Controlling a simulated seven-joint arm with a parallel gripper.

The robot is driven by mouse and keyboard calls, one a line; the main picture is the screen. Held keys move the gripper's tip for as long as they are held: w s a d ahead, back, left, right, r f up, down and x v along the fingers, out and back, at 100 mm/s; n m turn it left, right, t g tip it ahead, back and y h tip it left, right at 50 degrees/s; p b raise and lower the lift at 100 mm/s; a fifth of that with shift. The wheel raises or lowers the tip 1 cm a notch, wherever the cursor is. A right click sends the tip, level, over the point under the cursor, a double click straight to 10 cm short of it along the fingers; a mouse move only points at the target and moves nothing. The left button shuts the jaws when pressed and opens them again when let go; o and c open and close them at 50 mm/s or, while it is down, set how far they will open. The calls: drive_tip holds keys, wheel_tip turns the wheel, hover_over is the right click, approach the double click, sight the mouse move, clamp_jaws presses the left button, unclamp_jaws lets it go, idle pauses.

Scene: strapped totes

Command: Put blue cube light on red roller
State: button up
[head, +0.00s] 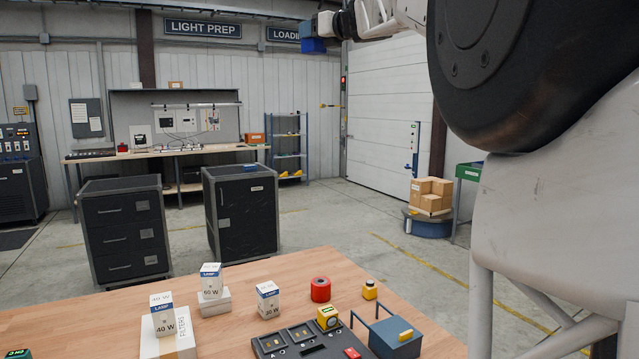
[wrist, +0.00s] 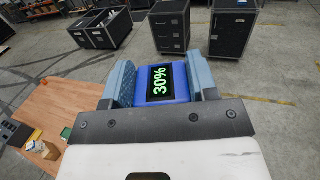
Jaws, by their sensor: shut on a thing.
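The blue cube light (head: 313,46) is held high above the table at the top of the head view. In the wrist view the blue cube light (wrist: 182,96) shows a dark display reading 30% in green. My gripper (wrist: 162,76) is shut on it, one finger on each side. In the head view my gripper (head: 318,30) is far above and behind the table items. The red roller (head: 320,290) stands on the wooden table, apart from the cube, with a dark hole in its top. Nothing rests on it.
White lamp boxes (head: 268,300) stand left of the roller. A dark panel (head: 290,343) with a yellow device (head: 327,318) is in front. A small yellow-black item (head: 370,290) and a blue strapped tote (head: 395,335) are at right. Dark cabinets (head: 240,215) stand beyond the table.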

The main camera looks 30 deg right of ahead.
drive_tip(key=shift+s+d+r+y, duration=0.6)
drive_tip(key=shift+s+d+r, duration=0.05)
drive_tip(key=shift+s+d, duration=0.85)
drive_tip(key=shift+n+g, duration=0.3)
drive_tip(key=shift+n, duration=0.1)
wheel_tip(320, 180, down, 71)
drive_tip(key=shift+r, duration=0.15)
drive_tip(key=shift+w, duration=0.15)
hover_over(321, 282)
drive_tip(key=shift+w+d+f, duration=0.1)
drive_tip(key=shift+f, duration=0.65)
drive_tip(key=shift+f, duration=1.75)
drive_tip(key=shift+f, duration=0.1)
